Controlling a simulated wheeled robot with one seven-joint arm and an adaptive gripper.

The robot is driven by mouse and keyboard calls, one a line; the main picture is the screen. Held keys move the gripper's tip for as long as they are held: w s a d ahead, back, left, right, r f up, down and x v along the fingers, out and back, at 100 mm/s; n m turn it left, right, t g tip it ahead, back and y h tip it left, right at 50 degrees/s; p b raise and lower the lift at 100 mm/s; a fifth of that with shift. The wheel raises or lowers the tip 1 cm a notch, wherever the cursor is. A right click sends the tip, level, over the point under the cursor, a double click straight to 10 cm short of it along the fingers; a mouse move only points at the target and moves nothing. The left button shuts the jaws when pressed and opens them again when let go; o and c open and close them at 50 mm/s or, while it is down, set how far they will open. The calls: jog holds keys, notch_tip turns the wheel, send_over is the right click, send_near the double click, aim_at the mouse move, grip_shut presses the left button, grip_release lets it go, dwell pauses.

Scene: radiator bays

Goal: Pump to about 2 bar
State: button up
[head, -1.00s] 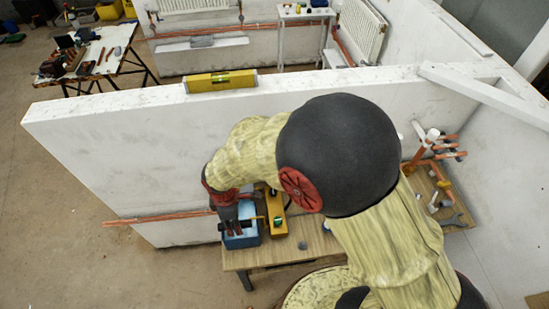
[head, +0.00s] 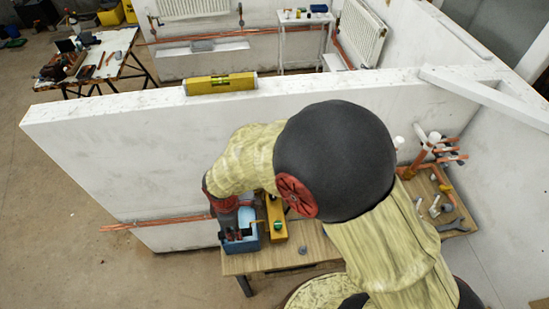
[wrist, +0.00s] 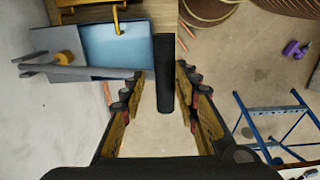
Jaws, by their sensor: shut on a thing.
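The test pump (head: 252,243) is a blue tank on the wooden bench top, at the lower middle of the head view. In the wrist view its blue body (wrist: 110,52) is at the upper left, with grey bars and a yellow knob (wrist: 65,60). A black pump handle (wrist: 163,75) runs between my fingers. My gripper (head: 232,237) is shut on this handle, over the tank; its fingers also show in the wrist view (wrist: 160,95). A yellow unit (head: 276,222) with a small green face stands right of the tank. No pressure reading is legible.
A white partition wall (head: 140,130) stands close behind the bench, with copper pipes (head: 160,222) low along it. A yellow spirit level (head: 220,83) lies on its top. Fittings and tools lie on the bench's right end (head: 437,205). A blue frame (wrist: 270,125) stands on the floor.

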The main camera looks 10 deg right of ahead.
jog(key=shift+w, duration=0.1)
jog(key=shift+c, duration=0.4)
jog(key=shift+t, duration=0.8)
jog(key=f+b, duration=0.2)
jog(key=s+f+b, duration=0.1)
jog(key=f+b, duration=0.1)
jog(key=b, duration=0.1)
jog(key=shift+a, duration=0.2)
jog(key=f+b, duration=0.1)
jog(key=b, duration=0.2)
jog(key=shift+s+f+t+b, duration=0.2)
jog(key=shift+f+t+b, duration=0.15)
jog(key=shift+t, duration=0.05)
